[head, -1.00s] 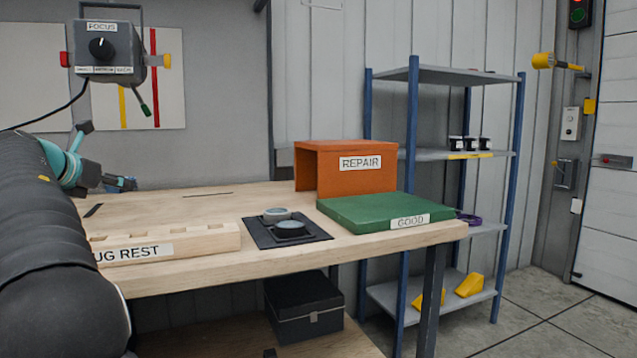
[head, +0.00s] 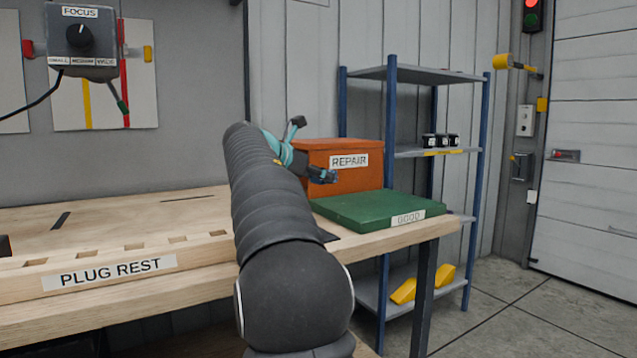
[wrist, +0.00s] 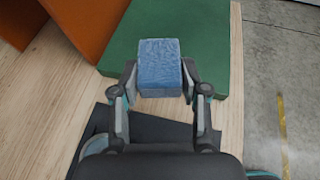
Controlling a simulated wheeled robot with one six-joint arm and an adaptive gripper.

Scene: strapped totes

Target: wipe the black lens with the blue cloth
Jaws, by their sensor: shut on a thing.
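The blue cloth (wrist: 160,66) is a folded, block-like pad between the fingertips of my gripper (wrist: 160,82) in the wrist view. My gripper is shut on it, over the near edge of the green GOOD board in that picture. In the head view my gripper (head: 328,177) is in front of the orange REPAIR box, and the cloth cannot be made out. A round greyish lens (wrist: 95,145) shows partly at the lower left of the wrist view, on a dark mat (wrist: 97,121). I cannot tell whether it is the black lens. My arm hides the lenses in the head view.
The green GOOD board (head: 372,211) lies at the table's right end, beside the orange REPAIR box (head: 350,152). A shelf rack (head: 388,175) stands behind at the right. The table's left part is largely clear.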

